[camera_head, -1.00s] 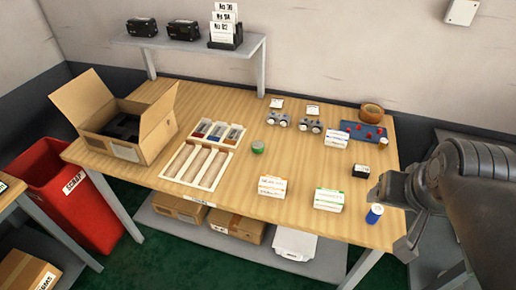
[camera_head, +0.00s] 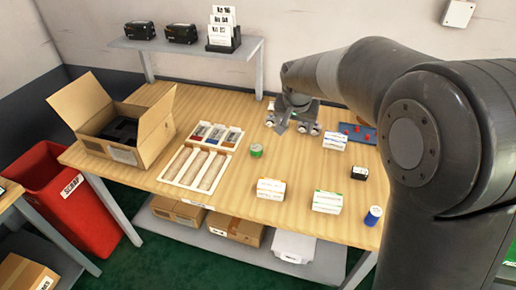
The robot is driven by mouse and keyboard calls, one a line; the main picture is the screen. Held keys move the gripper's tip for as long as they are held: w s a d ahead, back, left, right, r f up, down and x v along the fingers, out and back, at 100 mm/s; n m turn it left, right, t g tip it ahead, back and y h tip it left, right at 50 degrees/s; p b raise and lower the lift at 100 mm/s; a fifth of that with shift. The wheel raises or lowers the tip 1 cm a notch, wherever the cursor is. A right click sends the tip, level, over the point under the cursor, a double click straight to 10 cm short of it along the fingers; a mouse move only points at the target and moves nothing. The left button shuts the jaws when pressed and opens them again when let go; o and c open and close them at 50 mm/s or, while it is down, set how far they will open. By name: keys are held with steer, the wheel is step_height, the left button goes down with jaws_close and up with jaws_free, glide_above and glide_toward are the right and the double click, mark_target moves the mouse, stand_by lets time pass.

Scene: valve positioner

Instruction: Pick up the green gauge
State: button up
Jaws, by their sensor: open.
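The green gauge (camera_head: 256,150) is a small round puck with a green band, standing on the wooden table (camera_head: 230,105) just right of the cream tray. My gripper (camera_head: 281,127) hangs from my arm above the back of the table, up and to the right of the gauge and apart from it. Its jaws are small in the picture, open, with nothing seen between them. My arm hides part of the table's back right area.
The cream tray (camera_head: 231,147) and an open cardboard box (camera_head: 156,130) stand left. A blue tray (camera_head: 366,135) lies behind. A shelf (camera_head: 190,46) overhangs the back.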

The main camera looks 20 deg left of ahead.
glide_toward(256, 148)
steer(key=shift+n, duration=0.3)
steer(key=x, duration=1)
steer(key=shift+w+f, duration=0.1)
steer(key=shift+f, duration=0.15)
steer(key=c, duration=1.1)
steer(key=shift+r, duration=0.1)
